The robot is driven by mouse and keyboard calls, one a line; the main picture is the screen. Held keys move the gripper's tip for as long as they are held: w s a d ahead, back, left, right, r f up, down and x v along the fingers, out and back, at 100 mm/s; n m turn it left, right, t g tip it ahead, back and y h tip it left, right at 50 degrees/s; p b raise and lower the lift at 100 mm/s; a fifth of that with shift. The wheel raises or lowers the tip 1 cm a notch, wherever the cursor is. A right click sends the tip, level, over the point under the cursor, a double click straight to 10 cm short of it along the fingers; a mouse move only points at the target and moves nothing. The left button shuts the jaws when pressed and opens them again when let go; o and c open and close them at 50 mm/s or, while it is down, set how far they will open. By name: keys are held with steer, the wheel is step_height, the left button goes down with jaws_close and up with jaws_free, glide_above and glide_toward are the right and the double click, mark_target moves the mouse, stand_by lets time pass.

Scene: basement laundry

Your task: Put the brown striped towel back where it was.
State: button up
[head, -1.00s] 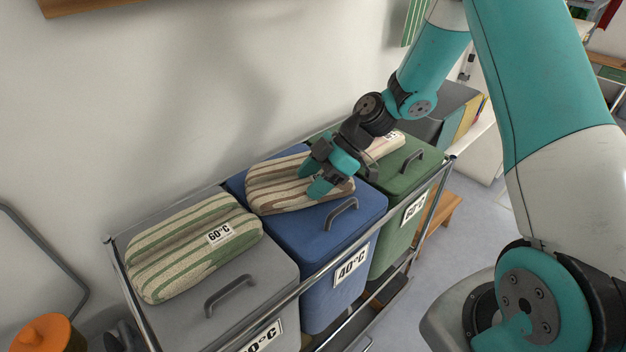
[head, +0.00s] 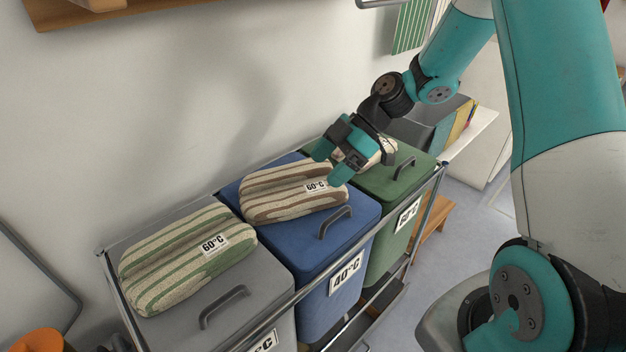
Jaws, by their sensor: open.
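The brown striped towel (head: 285,194) lies folded on the lid of the blue bin (head: 312,230), with a 60°C tag at its right end. The blue bin's front label reads 40°C. My gripper (head: 334,167) is open and empty, above and just beyond the towel's right end, near the border between the blue and green bins. I cannot tell whether a fingertip touches the towel. A green striped towel (head: 180,262) with a 60°C tag lies on the grey bin (head: 262,288) at the left. A light towel (head: 386,152) on the green bin (head: 392,188) is mostly hidden behind my gripper.
The three bins stand in a row in a metal rail frame (head: 290,298) against the wall. Each visible lid has a raised handle (head: 335,222). A wooden shelf (head: 100,8) is on the wall, upper left. A wooden stool (head: 432,220) stands right of the frame.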

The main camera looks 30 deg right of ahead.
steer(key=v, duration=0.4)
steer(key=shift+d+r, duration=0.1)
steer(key=shift+r, duration=0.3)
steer(key=s+a+r+m+g+h, duration=0.1)
steer(key=s+a+r+m+h, duration=0.25)
steer(key=s+a+r, duration=0.5)
steer(key=s+a+m, duration=0.3)
steer(key=s, duration=0.4)
steer(key=s+a+m+h, duration=0.1)
steer(key=s+a+m, duration=0.2)
steer(key=s, duration=0.3)
steer(key=shift+s+r+m, duration=0.35)
steer(key=shift+r, duration=0.15)
steer(key=shift+c, duration=0.2)
